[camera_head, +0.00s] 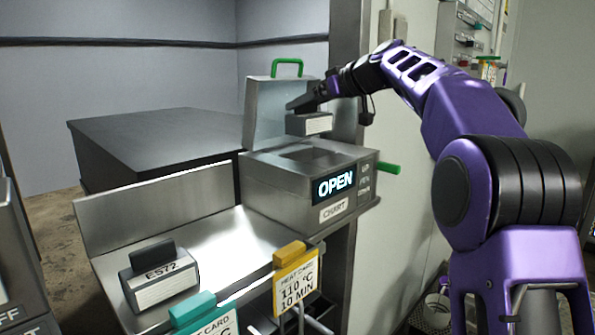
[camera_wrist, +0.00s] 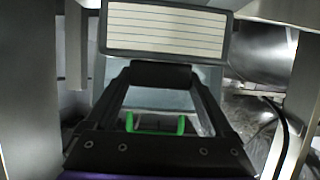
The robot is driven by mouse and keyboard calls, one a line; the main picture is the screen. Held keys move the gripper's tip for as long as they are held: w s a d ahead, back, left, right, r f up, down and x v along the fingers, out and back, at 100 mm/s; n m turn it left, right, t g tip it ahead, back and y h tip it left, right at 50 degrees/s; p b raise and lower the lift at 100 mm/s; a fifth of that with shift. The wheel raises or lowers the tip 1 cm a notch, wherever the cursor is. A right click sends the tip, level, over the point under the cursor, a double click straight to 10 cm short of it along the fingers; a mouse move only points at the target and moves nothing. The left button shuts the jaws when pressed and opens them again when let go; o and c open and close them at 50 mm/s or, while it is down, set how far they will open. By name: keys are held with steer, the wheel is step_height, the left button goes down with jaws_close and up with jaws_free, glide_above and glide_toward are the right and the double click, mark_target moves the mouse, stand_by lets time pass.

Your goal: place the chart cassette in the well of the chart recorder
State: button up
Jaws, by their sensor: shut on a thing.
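The chart cassette (camera_head: 310,124) is a small grey block with a pale face. It hangs in my gripper (camera_head: 302,104), above the chart recorder (camera_head: 290,197) and in front of its raised lid. In the wrist view its lined white face (camera_wrist: 165,31) lies just beyond my gripper (camera_wrist: 160,76), which is shut on its dark grip. The recorder's well (camera_head: 303,153) is a dark opening in the top, with the cassette above it and apart from it. The recorder's display reads OPEN and its label reads CHART.
A second cassette marked ES72 (camera_head: 162,284) stands on the steel shelf (camera_head: 190,232). A yellow heat card (camera_head: 296,282) and a teal card (camera_head: 205,318) stand at the front. The recorder has a green side handle (camera_head: 388,168) and a green lid handle (camera_head: 287,62).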

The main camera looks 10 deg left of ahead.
steer(key=shift+w+a, duration=0.15)
steer(key=shift+f, duration=0.2)
step_height(320, 180, down, 9)
steer(key=shift+f+b, duration=0.2)
steer(key=shift+b, duration=0.2)
steer(key=shift+f, duration=0.15)
steer(key=o, duration=1.2)
steer(key=shift+o, duration=0.2)
